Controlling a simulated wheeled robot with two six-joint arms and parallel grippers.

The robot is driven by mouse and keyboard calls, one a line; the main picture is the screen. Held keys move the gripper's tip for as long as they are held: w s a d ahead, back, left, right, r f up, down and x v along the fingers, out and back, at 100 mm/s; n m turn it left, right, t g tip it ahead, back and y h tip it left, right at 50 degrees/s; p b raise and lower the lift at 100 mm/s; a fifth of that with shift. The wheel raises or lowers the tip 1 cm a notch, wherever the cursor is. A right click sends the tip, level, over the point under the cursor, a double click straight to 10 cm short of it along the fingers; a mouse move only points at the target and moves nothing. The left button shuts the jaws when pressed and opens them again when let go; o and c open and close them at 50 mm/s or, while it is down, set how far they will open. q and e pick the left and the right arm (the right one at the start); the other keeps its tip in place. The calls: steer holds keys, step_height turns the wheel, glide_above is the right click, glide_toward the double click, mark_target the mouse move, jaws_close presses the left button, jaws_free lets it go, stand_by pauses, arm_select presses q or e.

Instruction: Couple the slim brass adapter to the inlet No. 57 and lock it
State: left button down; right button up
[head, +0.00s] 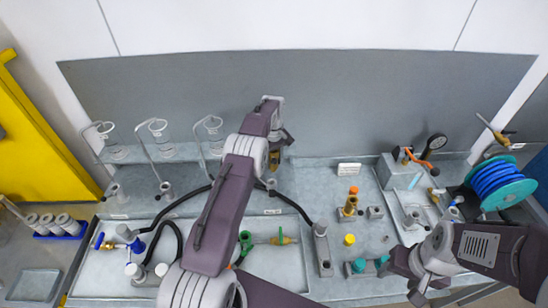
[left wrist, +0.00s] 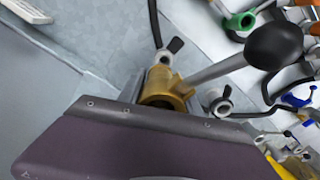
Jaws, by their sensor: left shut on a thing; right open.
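My left gripper (head: 276,146) is shut on a brass adapter (head: 274,160) near the back of the bench. In the left wrist view the brass adapter (left wrist: 166,88) shows between the jaws, its open ring end facing the camera. Small grey inlet fittings stand in a row on the bench: a left one (head: 115,191), a middle one (head: 166,189) and one just below the held adapter (head: 271,185). Their labels are too small to read, so I cannot tell which is No. 57. Whether the adapter touches a fitting is unclear. My right gripper (head: 420,292) is open at the lower right.
Glass vessels (head: 160,130) stand on a shelf at the back left. A black hose (head: 298,208) crosses the bench to a grey block (head: 322,250). A blue hose reel (head: 500,183) stands far right.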

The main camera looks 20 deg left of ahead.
mark_target(272, 171)
arm_select(q)
steer(key=shift+s+d+f+p, duration=0.1)
steer(key=shift+s+p, duration=0.05)
steer(key=shift+p, duration=0.2)
steer(key=shift+s, duration=0.15)
steer(key=shift+s+a, duration=0.1)
steer(key=shift+a, duration=0.25)
steer(key=shift+d+f+b, duration=0.1)
steer(key=shift+f+b, duration=1)
steer(key=shift+f, duration=1.15)
steer(key=shift+f+b, duration=0.3)
steer(key=shift+b, duration=0.05)
steer(key=shift+f, duration=0.1)
